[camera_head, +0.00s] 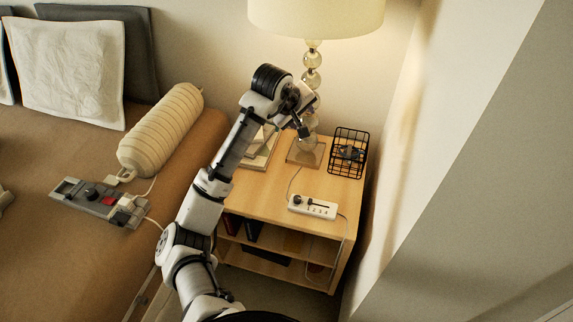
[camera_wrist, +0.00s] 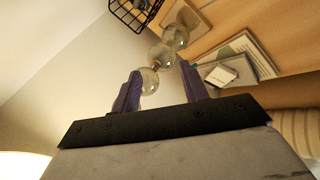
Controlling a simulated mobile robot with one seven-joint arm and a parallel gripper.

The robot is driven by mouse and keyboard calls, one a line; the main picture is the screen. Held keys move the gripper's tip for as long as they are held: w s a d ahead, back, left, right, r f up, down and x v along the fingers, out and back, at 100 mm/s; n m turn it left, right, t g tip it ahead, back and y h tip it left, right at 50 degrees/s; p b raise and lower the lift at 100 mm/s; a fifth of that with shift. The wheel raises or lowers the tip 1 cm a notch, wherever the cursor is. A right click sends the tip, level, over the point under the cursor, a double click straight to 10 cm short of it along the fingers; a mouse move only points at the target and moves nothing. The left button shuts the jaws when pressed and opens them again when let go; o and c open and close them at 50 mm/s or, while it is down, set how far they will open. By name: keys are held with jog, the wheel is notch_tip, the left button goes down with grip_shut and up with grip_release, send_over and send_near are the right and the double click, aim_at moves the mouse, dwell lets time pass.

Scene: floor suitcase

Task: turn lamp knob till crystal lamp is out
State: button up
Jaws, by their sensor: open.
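The crystal lamp stands on the wooden nightstand, with a stem of stacked glass balls (camera_head: 312,77) and a cream shade (camera_head: 318,12) that glows warmly. A cord runs from near its base to a white control box (camera_head: 318,208) at the nightstand's front. The box carries a dark round knob (camera_head: 297,199) and a slider. My gripper (camera_head: 303,131) is in front of the lamp's lower stem, behind and above the box. In the wrist view my gripper (camera_wrist: 160,74) has its purple fingers apart, with glass balls (camera_wrist: 162,55) showing between and beyond them. Contact cannot be told. The knob is out of the wrist view.
A black wire basket (camera_head: 349,152) stands at the nightstand's right back. Papers or books (camera_head: 260,150) lie left of the lamp. A grey console (camera_head: 100,203) with a black knob and red button lies on the bed beside a cream bolster (camera_head: 160,130). A wall bounds the right.

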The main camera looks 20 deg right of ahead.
aim_at(298, 198)
jog(key=s+a+f+n+g+y+p, duration=0.1)
jog(key=s+a+f+g+y+p, duration=0.15)
jog(key=s+f+g+y, duration=0.5)
jog(key=f, duration=0.5)
jog(key=f+t+h, duration=0.1)
jog(key=f, duration=0.4)
jog(key=f+t+h, duration=0.1)
jog(key=f, duration=0.4)
jog(key=shift+s+a+f+t, duration=0.2)
jog(key=shift+f+t, duration=0.05)
jog(key=shift+f, duration=0.1)
jog(key=shift+c, duration=0.2)
grip_shut()
